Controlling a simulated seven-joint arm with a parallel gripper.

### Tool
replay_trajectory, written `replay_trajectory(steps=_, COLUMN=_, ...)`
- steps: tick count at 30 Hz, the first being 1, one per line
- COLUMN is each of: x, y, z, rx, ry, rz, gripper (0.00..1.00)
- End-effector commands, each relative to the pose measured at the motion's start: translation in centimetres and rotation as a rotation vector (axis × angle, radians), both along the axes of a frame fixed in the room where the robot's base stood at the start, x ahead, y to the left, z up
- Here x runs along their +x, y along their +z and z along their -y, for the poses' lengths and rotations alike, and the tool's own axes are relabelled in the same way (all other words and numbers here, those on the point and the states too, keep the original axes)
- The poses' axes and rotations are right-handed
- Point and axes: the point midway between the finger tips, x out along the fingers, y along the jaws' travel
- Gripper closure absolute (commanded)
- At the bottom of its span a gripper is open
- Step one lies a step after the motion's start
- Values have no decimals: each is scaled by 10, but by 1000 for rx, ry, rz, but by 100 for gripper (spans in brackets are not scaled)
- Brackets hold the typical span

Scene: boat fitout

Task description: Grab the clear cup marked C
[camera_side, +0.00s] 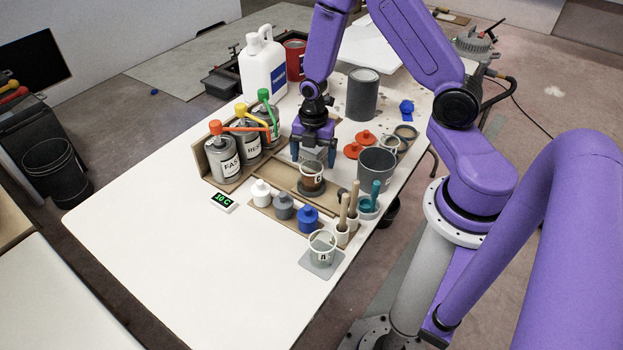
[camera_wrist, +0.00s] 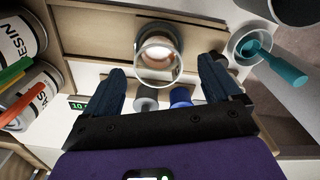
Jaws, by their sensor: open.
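A clear cup (camera_side: 312,178) with reddish-brown contents and a dark, hard-to-read mark stands on a dark round base in the wooden tray. In the wrist view the clear cup (camera_wrist: 157,58) appears from above, roughly centred between and a little beyond my fingertips. My gripper (camera_side: 313,155) is open and empty, pointing down just above and behind the cup. Its two dark fingers also show in the wrist view (camera_wrist: 162,78), apart from each other. Another clear cup (camera_side: 322,249) with a dark mark stands on a grey mat at the table's front.
Resin and hardener cans (camera_side: 222,160) with coloured pumps stand left. White, grey and blue bottles (camera_side: 283,207) are in front. A dark grey cup (camera_side: 376,170) and a teal-handled tool (camera_side: 374,194) stand right. The table's left front (camera_side: 150,235) is clear.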

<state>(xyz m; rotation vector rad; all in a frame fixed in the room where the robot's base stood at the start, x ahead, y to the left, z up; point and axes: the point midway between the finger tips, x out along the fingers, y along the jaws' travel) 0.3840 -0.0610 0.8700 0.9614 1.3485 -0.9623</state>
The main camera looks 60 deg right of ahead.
Motion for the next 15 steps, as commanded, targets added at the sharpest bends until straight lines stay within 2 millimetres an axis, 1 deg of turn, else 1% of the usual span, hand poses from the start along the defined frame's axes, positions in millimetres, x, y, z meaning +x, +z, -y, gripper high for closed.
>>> replay_trajectory(steps=1, x=0, y=-4, z=0, rx=0, ry=0, rz=-1, gripper=10)
replay_trajectory(steps=8, x=0, y=-13, z=0, rx=0, ry=-1, rz=0, gripper=10)
replay_trajectory(steps=11, x=0, y=-22, z=-2, rx=0, ry=0, rz=-3, gripper=10)
replay_trajectory(steps=15, x=0, y=-40, z=-6, rx=0, ry=0, rz=-3, gripper=10)
